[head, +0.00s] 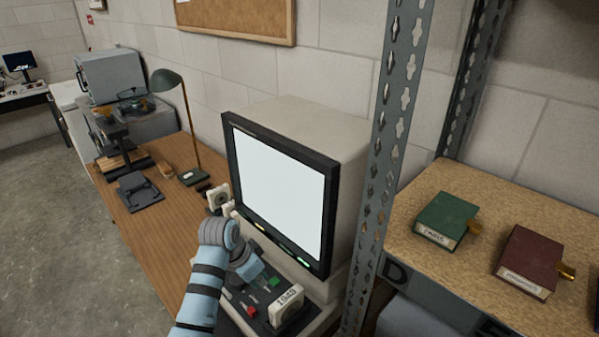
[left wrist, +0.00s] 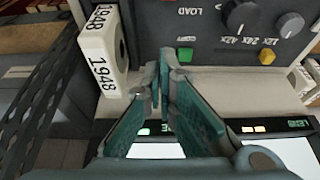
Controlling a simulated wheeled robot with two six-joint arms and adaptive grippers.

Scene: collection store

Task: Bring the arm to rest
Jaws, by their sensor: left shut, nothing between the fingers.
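My left arm reaches in from the bottom of the head view. Its gripper (head: 252,272) is over the control panel at the foot of a reader with a lit white screen (head: 280,188). In the left wrist view the gripper (left wrist: 165,58) has its fingertips together with nothing between them. It points at the panel (left wrist: 210,35), which has dark knobs, a green button (left wrist: 185,54) and a yellow button (left wrist: 267,57). A white box marked 1948 (left wrist: 103,62) is just left of the fingers; it also shows in the head view (head: 286,306). Whether the fingertips touch the panel cannot be told.
A grey perforated shelf post (head: 384,150) stands right of the reader. The shelf (head: 520,210) holds a green book (head: 446,219) and a dark red book (head: 529,262). A desk lamp (head: 168,80) stands behind on the wooden bench (head: 170,225). Floor at left is clear.

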